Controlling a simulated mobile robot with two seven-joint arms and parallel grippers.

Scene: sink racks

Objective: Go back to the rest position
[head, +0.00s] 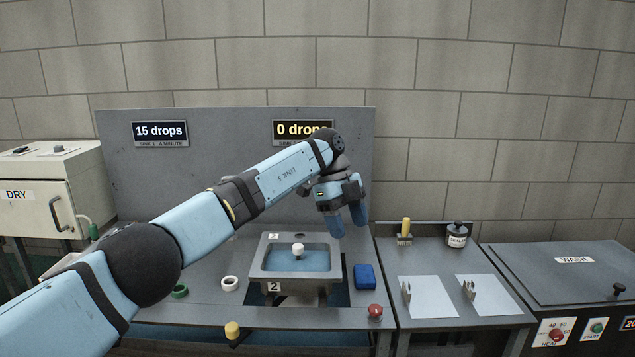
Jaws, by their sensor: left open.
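My left gripper (347,226) hangs at the end of my left arm, which reaches in from the left across the middle of the view. Its two blue fingers point down, apart, with nothing seen between them. It appears above the right rear side of the sink marked 2 (274,273), near the grey back panel (230,150). The sink holds blue water, and a white knob (298,250) stands in its middle. My right gripper is not in view.
A blue block (364,277) and a red button (375,311) are right of the sink. A white ring (230,284) and green ring (180,291) lie left. The right bench holds a brush (404,233), a jar (457,235) and white plates (428,297). The wash machine (570,275) stands far right.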

